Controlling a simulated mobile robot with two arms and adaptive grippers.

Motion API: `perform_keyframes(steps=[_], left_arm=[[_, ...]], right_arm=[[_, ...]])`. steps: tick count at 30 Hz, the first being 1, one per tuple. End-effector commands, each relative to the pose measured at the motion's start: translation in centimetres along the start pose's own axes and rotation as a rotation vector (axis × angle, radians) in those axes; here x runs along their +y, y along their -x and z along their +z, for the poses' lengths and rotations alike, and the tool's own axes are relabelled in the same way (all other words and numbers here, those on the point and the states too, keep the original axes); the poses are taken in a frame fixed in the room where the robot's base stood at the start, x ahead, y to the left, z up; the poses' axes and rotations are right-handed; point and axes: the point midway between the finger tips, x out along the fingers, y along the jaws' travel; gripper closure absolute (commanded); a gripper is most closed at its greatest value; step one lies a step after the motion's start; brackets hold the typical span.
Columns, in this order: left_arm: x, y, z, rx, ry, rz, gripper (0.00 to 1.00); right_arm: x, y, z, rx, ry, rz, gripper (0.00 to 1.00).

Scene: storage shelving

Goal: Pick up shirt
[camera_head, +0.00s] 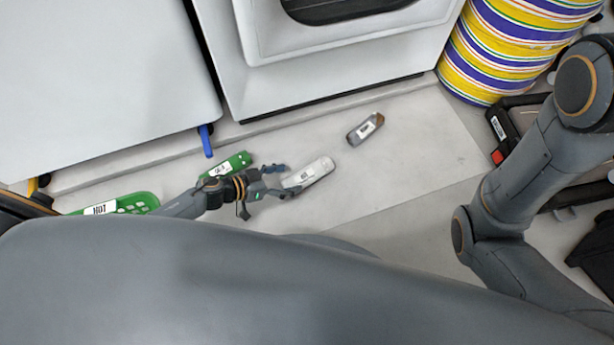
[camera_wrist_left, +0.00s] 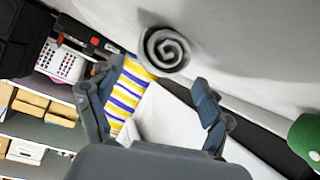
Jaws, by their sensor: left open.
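A rolled light grey shirt (camera_head: 312,173) with a white label lies on the pale floor in the head view. My left gripper (camera_head: 282,181) is at its left end, with its fingers open on either side of that end. In the left wrist view the spiral end of a grey roll (camera_wrist_left: 164,49) shows ahead, between and beyond the open fingers (camera_wrist_left: 157,76). Whether the fingers touch it I cannot tell. A green roll (camera_head: 228,165) lies left of the gripper, and a darker grey roll (camera_head: 366,129) lies farther right. My right arm shows, but its gripper does not.
A white cabinet (camera_head: 330,60) stands behind the rolls. A striped yellow and purple container (camera_head: 512,45) and a black and red case (camera_head: 513,125) stand at the right.

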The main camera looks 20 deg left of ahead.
Motion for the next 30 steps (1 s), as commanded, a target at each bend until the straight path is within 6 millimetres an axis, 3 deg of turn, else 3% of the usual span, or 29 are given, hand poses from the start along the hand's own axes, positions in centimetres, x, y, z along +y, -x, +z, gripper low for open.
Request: perform_keyframes(steps=[5, 12, 21, 30], left_arm=[[0.1, -2.0, 0.0, 0.003, -0.004, 0.002, 0.21], [0.1, -4.9, -0.4, 0.002, -0.002, 0.001, 0.21], [0.3, -5.2, -0.7, 0.0, 0.0, 0.0, 0.21], [0.3, -5.2, -0.7, 0.001, 0.0, 0.0, 0.8]], right_arm=[[-0.5, 0.4, -1.3, 0.031, 0.004, -0.01, 0.6], [-0.8, 2.5, -1.7, 0.023, 0.003, -0.009, 0.6], [-0.8, 2.5, -1.7, 0.023, 0.003, -0.009, 0.6], [-0.8, 2.5, -1.8, 0.023, 0.003, -0.009, 0.6]])
